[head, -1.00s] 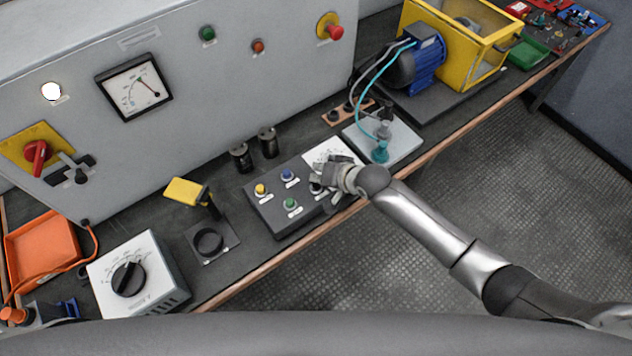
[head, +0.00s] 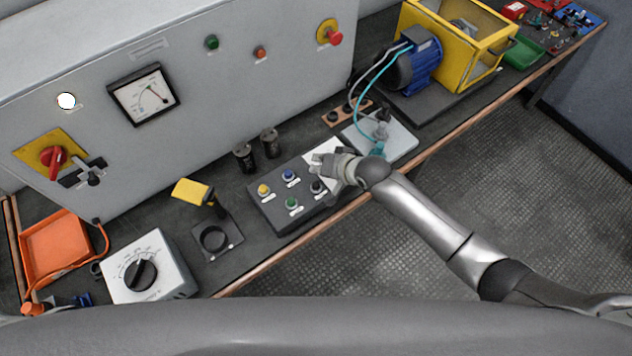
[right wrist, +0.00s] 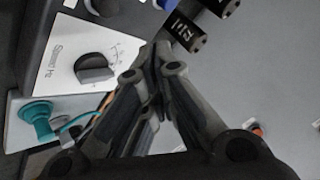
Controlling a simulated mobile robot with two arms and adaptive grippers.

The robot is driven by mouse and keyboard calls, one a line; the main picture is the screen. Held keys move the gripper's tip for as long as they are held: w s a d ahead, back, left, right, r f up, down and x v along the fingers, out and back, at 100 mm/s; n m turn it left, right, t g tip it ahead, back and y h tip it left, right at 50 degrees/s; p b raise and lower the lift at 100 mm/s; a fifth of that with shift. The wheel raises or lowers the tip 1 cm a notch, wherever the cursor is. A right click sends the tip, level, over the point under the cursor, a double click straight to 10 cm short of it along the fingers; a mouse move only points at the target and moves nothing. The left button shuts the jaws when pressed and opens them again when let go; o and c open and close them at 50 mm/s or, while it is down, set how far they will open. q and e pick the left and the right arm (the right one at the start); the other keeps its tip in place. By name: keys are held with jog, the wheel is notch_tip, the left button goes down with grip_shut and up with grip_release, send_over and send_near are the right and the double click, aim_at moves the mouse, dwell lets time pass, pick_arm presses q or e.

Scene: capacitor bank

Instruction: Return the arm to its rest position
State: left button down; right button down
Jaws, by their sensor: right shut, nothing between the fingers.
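My right arm reaches in from the lower right in the head view. Its gripper (head: 322,162) hangs over the right end of the dark button box (head: 268,210), close to the white dial panel (head: 322,152). The fingers are shut and empty; they show closed together in the right wrist view (right wrist: 157,55). In that view the white panel with its black knob (right wrist: 94,68) lies left of the fingers. I cannot tell whether the fingers touch anything. My left gripper is not in view.
The grey cabinet (head: 225,75) rises behind the bench. Two black cylinders (head: 270,143) stand behind the button box. A blue motor (head: 418,67) and a yellow guard frame (head: 470,65) are at the back right. Open floor (head: 530,190) lies in front of the bench.

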dwell(0.4)
jog(key=s+d+r+n, duration=0.1)
jog(key=s+r, duration=0.1)
jog(key=s, duration=0.7)
jog(key=s+d+r+n+g+h, duration=0.1)
jog(key=s+d+r+g+h, duration=0.15)
jog(key=s+d, duration=0.7)
jog(key=s+d+r+n+g+h, duration=0.1)
jog(key=s+d+r+h, duration=0.25)
jog(key=s+d, duration=0.6)
notch_tip(320, 180, down, 30)
jog(key=b, duration=0.5)
jog(key=s+d+f+g+b, duration=0.1)
jog(key=s+f+b, duration=0.1)
jog(key=s+f, duration=0.7)
jog(key=s+d+f+g+b, duration=0.1)
jog(key=s+f+b, duration=0.1)
jog(key=s+f, duration=0.7)
notch_tip(320, 180, down, 4)
jog(key=shift+d+f, duration=0.1)
jog(key=shift+d, duration=0.25)
